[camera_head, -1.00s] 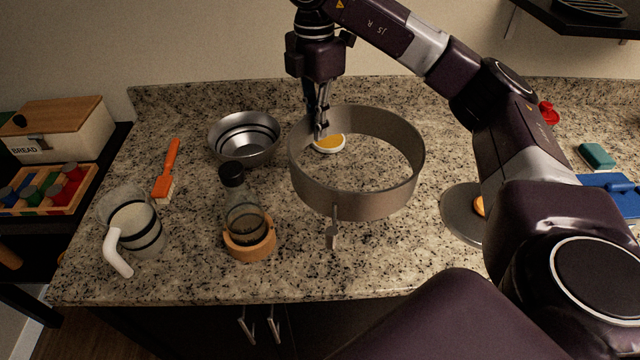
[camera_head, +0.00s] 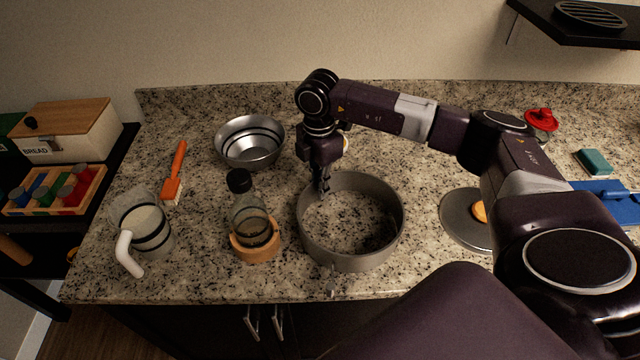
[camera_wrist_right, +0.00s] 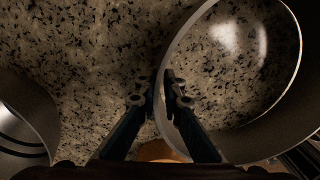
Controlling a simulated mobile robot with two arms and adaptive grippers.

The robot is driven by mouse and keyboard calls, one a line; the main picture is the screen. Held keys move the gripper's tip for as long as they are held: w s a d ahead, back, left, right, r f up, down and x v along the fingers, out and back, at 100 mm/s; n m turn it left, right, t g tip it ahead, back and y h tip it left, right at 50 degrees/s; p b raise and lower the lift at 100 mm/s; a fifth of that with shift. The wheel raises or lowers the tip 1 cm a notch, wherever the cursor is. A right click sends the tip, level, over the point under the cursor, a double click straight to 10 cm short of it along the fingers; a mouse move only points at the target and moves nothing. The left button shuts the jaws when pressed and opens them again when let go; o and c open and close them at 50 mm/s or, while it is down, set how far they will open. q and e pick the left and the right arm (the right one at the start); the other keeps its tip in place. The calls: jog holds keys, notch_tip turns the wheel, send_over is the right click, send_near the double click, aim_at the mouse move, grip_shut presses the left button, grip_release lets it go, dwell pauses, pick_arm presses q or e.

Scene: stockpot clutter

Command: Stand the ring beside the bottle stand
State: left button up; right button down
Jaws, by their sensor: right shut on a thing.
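The ring (camera_head: 350,255) is a wide grey metal band, upright on its edge circle, at or just above the granite counter. My right gripper (camera_head: 323,186) is shut on the ring's left rear wall; in the right wrist view the fingertips (camera_wrist_right: 170,92) pinch the ring's wall (camera_wrist_right: 185,45). The bottle stand (camera_head: 256,250) is a round wooden ring base to the left of the ring, with a small gap between. A dark-capped glass bottle (camera_head: 249,215) stands in it. Whether the ring fully touches the counter is hard to tell. My left gripper is not in view.
A metal bowl (camera_head: 250,142) is behind the bottle. A jug with a white handle (camera_head: 143,228) and an orange brush (camera_head: 175,172) are at left. A grey disc (camera_head: 462,222) lies right of the ring. The counter's front edge is close to the ring.

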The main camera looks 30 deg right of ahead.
jog(key=shift+f, duration=0.2)
jog(key=c, duration=2.1)
grip_release()
jog(key=shift+r, duration=0.15)
notch_tip(320, 180, up, 11)
jog(key=b, duration=0.3)
jog(key=shift+w+a+b, duration=0.1)
jog(key=shift+w+b, duration=0.05)
jog(key=shift+b, duration=0.2)
jog(key=shift+r, duration=0.55)
